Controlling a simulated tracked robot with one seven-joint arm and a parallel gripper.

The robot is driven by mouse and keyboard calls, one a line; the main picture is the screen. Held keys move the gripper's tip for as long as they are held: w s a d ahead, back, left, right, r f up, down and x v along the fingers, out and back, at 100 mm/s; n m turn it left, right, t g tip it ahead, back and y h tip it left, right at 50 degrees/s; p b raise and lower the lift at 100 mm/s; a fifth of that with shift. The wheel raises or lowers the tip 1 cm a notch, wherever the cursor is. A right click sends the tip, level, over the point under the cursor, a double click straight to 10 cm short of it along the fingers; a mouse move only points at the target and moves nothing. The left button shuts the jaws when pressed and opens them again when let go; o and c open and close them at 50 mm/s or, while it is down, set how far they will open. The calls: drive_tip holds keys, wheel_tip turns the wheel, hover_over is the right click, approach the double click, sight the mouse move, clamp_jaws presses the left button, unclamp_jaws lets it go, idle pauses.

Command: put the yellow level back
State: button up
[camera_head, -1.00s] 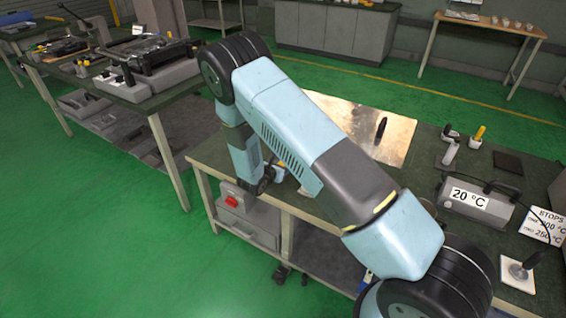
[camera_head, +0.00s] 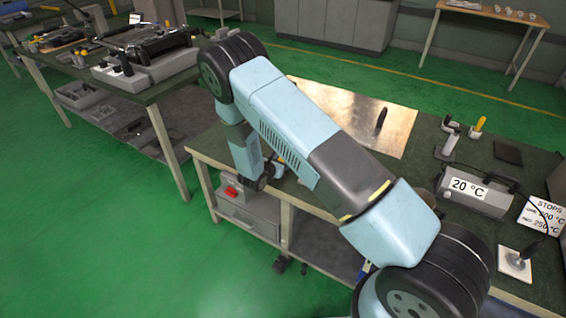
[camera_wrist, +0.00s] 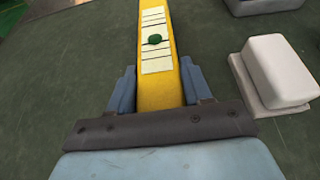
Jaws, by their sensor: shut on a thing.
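The yellow level (camera_wrist: 158,85) is a long yellow bar in the wrist view, with a white marked plate and a green bubble on its top. My gripper (camera_wrist: 159,88) is shut on it, with one blue-grey finger along each side. The level runs away from the gripper to the top edge of the picture, over a dark green surface. I cannot tell whether it touches that surface. In the head view my arm hides most of the gripper and the level.
A white block (camera_wrist: 277,70) on a pale base is right of the level. In the head view, a shiny metal plate (camera_head: 345,112), a "20 °C" heater box (camera_head: 475,195), a stand with a yellow-handled tool (camera_head: 478,126) and a dark pad (camera_head: 508,152) occupy the bench. A cluttered table stands left.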

drive_tip(key=shift+f, duration=0.35)
drive_tip(key=o, duration=1.4)
drive_tip(key=shift+s+a, duration=0.1)
drive_tip(key=shift+s, duration=0.05)
drive_tip(key=v, duration=1.3)
drive_tip(key=shift+s+a, duration=0.15)
drive_tip(key=shift+s, duration=0.1)
drive_tip(key=s+d+r+m+g, duration=0.25)
drive_tip(key=d+r+m, duration=0.35)
drive_tip(key=r, duration=0.4)
drive_tip(key=s+d+r+m+g+h, duration=0.1)
drive_tip(key=d+r+m+g, duration=0.3)
drive_tip(key=d+r, duration=0.5)
drive_tip(key=s+d+r+m+g, duration=0.2)
drive_tip(key=d+r+m, duration=0.35)
drive_tip(key=r, duration=0.55)
drive_tip(key=s+d+r+m+t+y, duration=0.1)
drive_tip(key=s+d+r+m+y, duration=0.1)
drive_tip(key=s+r+m, duration=0.2)
drive_tip(key=s+d+r+m+t+y, duration=0.1)
drive_tip(key=s+r+m, duration=0.4)
drive_tip(key=s, duration=0.6)
drive_tip(key=s+d+r+m+t+y, duration=0.1)
drive_tip(key=s+d+r+m+y, duration=0.2)
drive_tip(key=s+r, duration=0.5)
drive_tip(key=shift+s+d+m+y, duration=0.1)
drive_tip(key=shift+d+m+y, duration=0.3)
drive_tip(key=shift+m+y, duration=0.6)
